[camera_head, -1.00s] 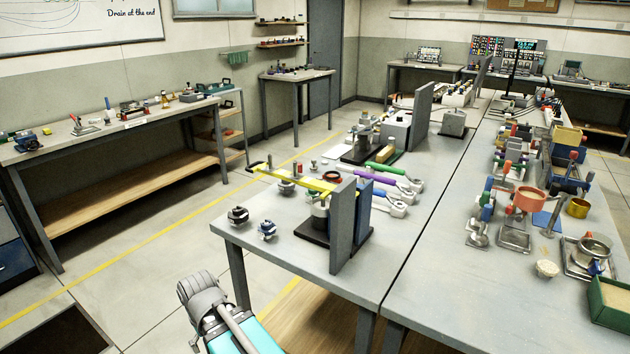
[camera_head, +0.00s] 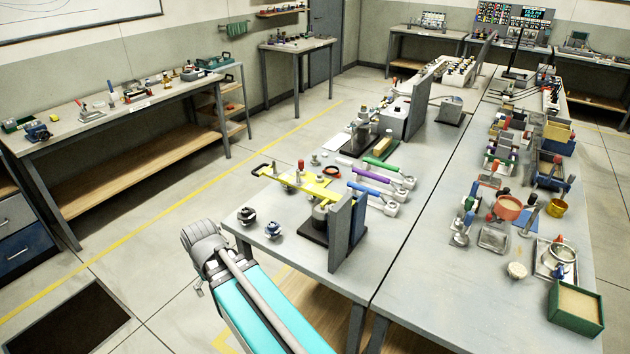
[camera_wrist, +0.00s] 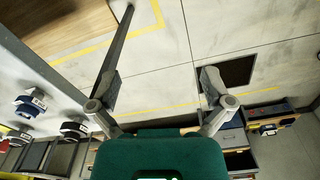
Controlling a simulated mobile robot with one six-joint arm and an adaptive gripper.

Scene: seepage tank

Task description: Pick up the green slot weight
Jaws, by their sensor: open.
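My gripper (camera_wrist: 160,88) is open and empty in the wrist view, its two fingers wide apart above bare floor. In the head view only my arm shows, at the bottom beside the near left corner of the table; the fingers cannot be made out there. I cannot make out a green slot weight for certain in either view. Two small knobbed pieces, one black (camera_head: 246,215) and one blue (camera_head: 273,229), stand near that corner.
The grey table (camera_head: 420,270) holds upright dark plates (camera_head: 341,238), a yellow bar (camera_head: 300,179), coloured-handled tools (camera_head: 378,164) and a green sand box (camera_head: 576,305). A side bench (camera_head: 125,115) stands at the left. A dark floor rectangle (camera_head: 66,322) lies at lower left. Open floor lies between.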

